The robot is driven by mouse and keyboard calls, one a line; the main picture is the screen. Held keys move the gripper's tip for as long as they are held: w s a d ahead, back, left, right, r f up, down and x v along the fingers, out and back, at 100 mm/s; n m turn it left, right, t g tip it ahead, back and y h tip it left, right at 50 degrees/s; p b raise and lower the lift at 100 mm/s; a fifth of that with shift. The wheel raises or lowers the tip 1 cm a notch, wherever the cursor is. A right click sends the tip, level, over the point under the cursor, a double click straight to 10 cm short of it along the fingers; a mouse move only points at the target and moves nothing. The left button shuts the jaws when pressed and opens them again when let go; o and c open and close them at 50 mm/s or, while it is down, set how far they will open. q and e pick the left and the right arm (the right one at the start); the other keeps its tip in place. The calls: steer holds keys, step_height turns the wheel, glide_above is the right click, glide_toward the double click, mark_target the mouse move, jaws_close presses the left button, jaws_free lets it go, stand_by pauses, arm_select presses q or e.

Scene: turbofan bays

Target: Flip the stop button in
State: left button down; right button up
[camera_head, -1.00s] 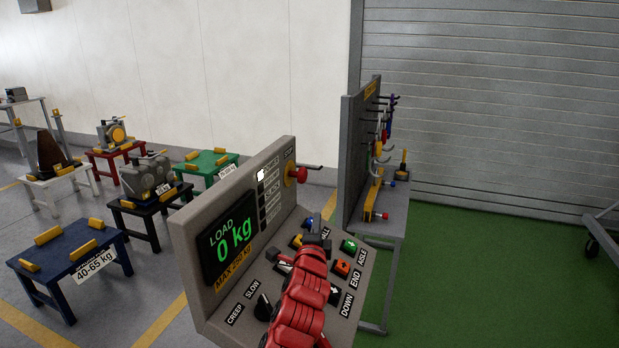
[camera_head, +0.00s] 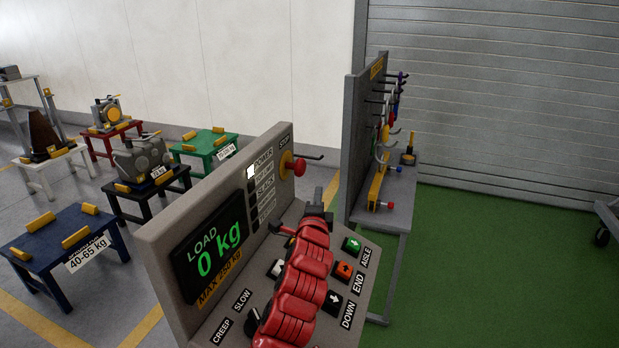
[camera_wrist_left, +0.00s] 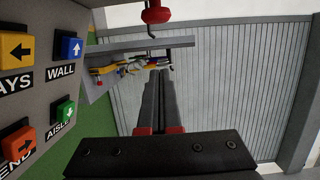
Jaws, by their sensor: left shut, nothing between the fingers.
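The stop button (camera_head: 293,166) is a red mushroom head on a yellow base at the upper right corner of the grey control panel (camera_head: 160,240). A red knob at the top edge of the left wrist view, apparently the stop button (camera_wrist_left: 156,13), stands ahead of the fingers. My left gripper (camera_head: 319,194) is shut and empty, in front of the panel, just below and right of the button and apart from it. In the left wrist view my fingers (camera_wrist_left: 160,80) lie together, pointing toward the tool rack. My right gripper is not in view.
The panel's sloped face carries a green aisle button (camera_head: 352,244), an orange end button (camera_head: 343,271) and a black down button (camera_head: 332,302); my red arm covers others. A tool rack (camera_head: 360,130) stands behind. Small tables, one of them blue (camera_head: 60,245), are at left.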

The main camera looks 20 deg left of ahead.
mark_target(302, 170)
arm_select(q)
steer(key=w+a+p, duration=0.1)
steer(key=w+a, duration=0.5)
steer(key=w, duration=0.4)
steer(key=shift+w+f+p, duration=0.15)
steer(key=shift+p, duration=0.25)
steer(key=shift+a, duration=0.1)
steer(key=shift+a+r+p, duration=0.2)
steer(key=shift+a+p, duration=0.55)
steer(key=shift+a+f, duration=0.1)
steer(key=shift+a, duration=0.05)
